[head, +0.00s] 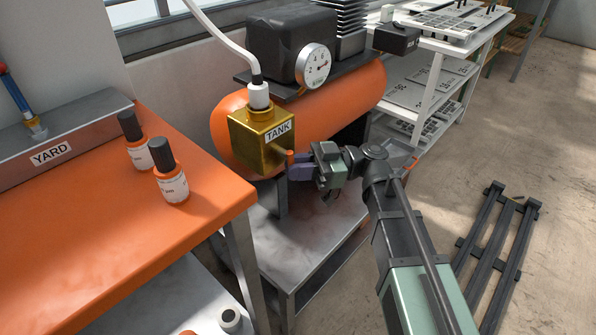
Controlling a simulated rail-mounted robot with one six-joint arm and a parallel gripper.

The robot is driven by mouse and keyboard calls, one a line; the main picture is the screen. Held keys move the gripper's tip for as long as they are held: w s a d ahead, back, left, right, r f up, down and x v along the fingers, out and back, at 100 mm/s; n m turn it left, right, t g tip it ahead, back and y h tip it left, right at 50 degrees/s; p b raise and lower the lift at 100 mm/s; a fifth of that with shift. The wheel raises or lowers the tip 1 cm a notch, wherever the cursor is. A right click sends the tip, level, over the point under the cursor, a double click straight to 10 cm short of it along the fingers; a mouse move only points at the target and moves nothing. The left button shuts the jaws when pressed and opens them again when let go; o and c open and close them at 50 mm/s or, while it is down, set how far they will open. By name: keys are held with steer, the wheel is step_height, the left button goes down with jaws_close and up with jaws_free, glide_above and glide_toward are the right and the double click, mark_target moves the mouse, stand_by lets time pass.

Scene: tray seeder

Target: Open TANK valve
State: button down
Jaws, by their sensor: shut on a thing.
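The TANK valve (262,140) is a brass-coloured block with a TANK label, mounted at the front end of the orange air tank (345,95). A white hose runs up from its top. A small orange handle (291,155) sticks out of its right side. My gripper (293,167) is at that side, its purple fingers shut on the orange handle. The fingers hide part of the handle, so its exact angle is hard to tell.
An orange bench (90,240) with two orange bottles (171,172) and a YARD block (60,150) stands at left. A gauge (313,66) sits above the tank. A white rack (430,85) stands behind. Dark rails (497,255) lie on the floor at right.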

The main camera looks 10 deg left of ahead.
steer(key=shift+s+a+f+m+y+b, duration=0.1)
steer(key=shift+s+f+m+y+b, duration=0.15)
steer(key=shift+f+y+b, duration=0.2)
steer(key=shift+r+m+y, duration=0.25)
steer(key=shift+r+y, duration=0.1)
steer(key=c, duration=1.4)
jaws_free()
steer(key=b+v, duration=0.2)
steer(key=v, duration=0.8)
steer(key=shift+w+d, duration=0.25)
steer(key=shift+w, duration=0.1)
steer(key=shift+f, duration=0.1)
